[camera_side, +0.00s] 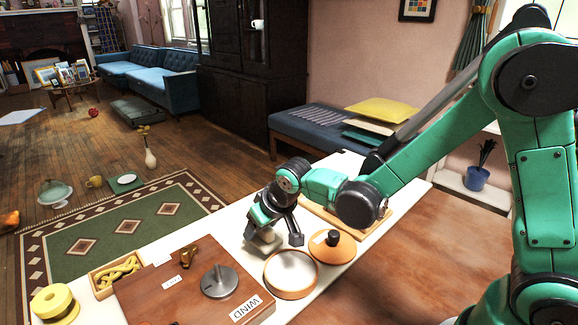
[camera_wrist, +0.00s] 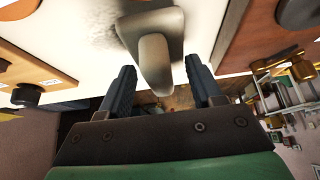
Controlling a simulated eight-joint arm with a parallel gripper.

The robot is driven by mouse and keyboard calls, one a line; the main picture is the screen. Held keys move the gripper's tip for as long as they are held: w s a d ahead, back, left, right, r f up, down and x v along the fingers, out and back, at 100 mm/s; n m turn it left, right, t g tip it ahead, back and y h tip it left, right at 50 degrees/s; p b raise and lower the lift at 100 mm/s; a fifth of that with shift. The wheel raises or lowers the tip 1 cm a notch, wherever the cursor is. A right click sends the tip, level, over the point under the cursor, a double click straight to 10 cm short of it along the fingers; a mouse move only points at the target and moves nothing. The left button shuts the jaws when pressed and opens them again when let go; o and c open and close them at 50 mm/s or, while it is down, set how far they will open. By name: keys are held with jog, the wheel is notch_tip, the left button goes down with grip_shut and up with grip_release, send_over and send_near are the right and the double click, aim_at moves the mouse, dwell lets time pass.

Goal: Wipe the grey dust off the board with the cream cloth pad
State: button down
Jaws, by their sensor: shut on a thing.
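The cream cloth pad (camera_wrist: 154,58) shows in the wrist view as a rounded, greyish-cream block with a wider base, between my gripper's two dark fingers (camera_wrist: 163,92). In the side view my gripper (camera_side: 275,232) points down at the white surface, shut on the pad (camera_side: 265,241), which is partly hidden by the fingers. The pad appears low against the surface; exact contact is unclear. Grey dust (camera_wrist: 103,32) lies on the white surface (camera_wrist: 70,25) to the left of the pad in the wrist view. I cannot tell whether that surface is a separate board.
A brown panel (camera_side: 150,296) with a grey knob (camera_side: 219,281) lies in front. A yellow-filled wooden tray (camera_side: 117,273) and yellow spool (camera_side: 55,303) are at left.

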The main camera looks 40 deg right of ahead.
aim_at(299, 225)
jog(key=shift+f, duration=0.45)
jog(key=shift+d+f, duration=0.4)
jog(key=shift+f, duration=0.05)
jog(key=shift+d+f, duration=0.2)
jog(key=shift+d, duration=4.35)
jog(key=shift+a, duration=5.1)
jog(key=shift+w+d, duration=0.15)
jog(key=shift+d, duration=4.95)
jog(key=shift+a, duration=5.1)
jog(key=shift+d+r, duration=0.15)
jog(key=shift+r, duration=3.85)
